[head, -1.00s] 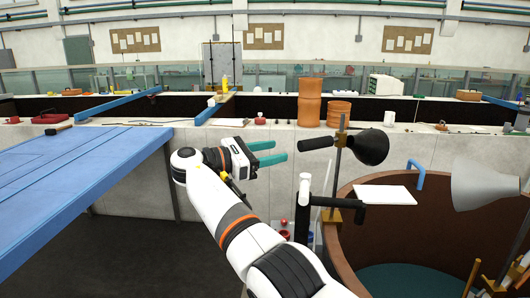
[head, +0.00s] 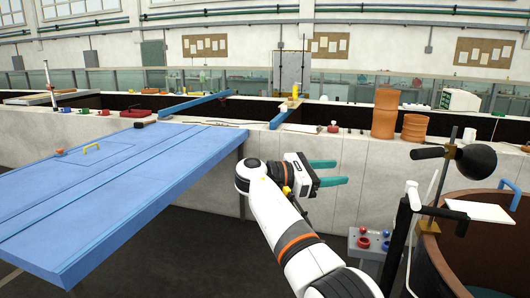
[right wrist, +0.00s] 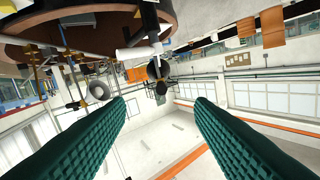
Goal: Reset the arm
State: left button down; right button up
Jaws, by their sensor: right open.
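My right arm reaches in from the bottom of the head view. My right gripper (head: 330,172) has teal fingers, which are apart with nothing between them. It is in the air in front of the white flume wall, to the right of the blue table. In the right wrist view the two teal fingers (right wrist: 160,115) are spread wide, with only the room seen between them. My left gripper is not in view.
The blue table (head: 120,190) is at the left. Terracotta pots (head: 385,115) stand on the white ledge. A brown round tank (head: 430,265), a black lamp (head: 475,162) and a box with red and blue knobs (head: 365,243) are at the right. Dark floor is open below.

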jog(key=s+d+f+m+g+y, duration=0.1)
jog(key=s+d+f+m+y, duration=0.2)
jog(key=f, duration=0.8)
jog(key=s+d+f+m+y, duration=0.2)
jog(key=s+f+y, duration=0.15)
jog(key=f, duration=0.85)
jog(key=s+d+f+m+g+y, duration=0.1)
jog(key=s+d+f+m+y, duration=0.2)
jog(key=f, duration=0.8)
jog(key=s+f+m+y, duration=0.2)
jog(key=s+f, duration=0.2)
jog(key=s, duration=0.5)
jog(key=s+f+m+y, duration=0.2)
jog(key=s+f, duration=0.3)
jog(key=s, duration=0.4)
jog(key=s+a+r+m+t+y, duration=0.1)
jog(key=s+r+m+y, duration=0.1)
jog(key=s, duration=0.6)
jog(key=s+a+r+m+y, duration=0.1)
jog(key=s+r+m+y, duration=0.1)
jog(key=s, duration=0.6)
notch_tip(320, 180, down, 27)
jog(key=s+g, duration=0.1)
jog(key=s, duration=0.1)
jog(key=s+d+f+g, duration=0.1)
jog(key=s+d+f, duration=0.2)
jog(key=s+f, duration=1.1)
jog(key=shift+s+f+g+h, duration=0.3)
jog(key=shift+s+f+h, duration=0.1)
jog(key=shift+s, duration=0.3)
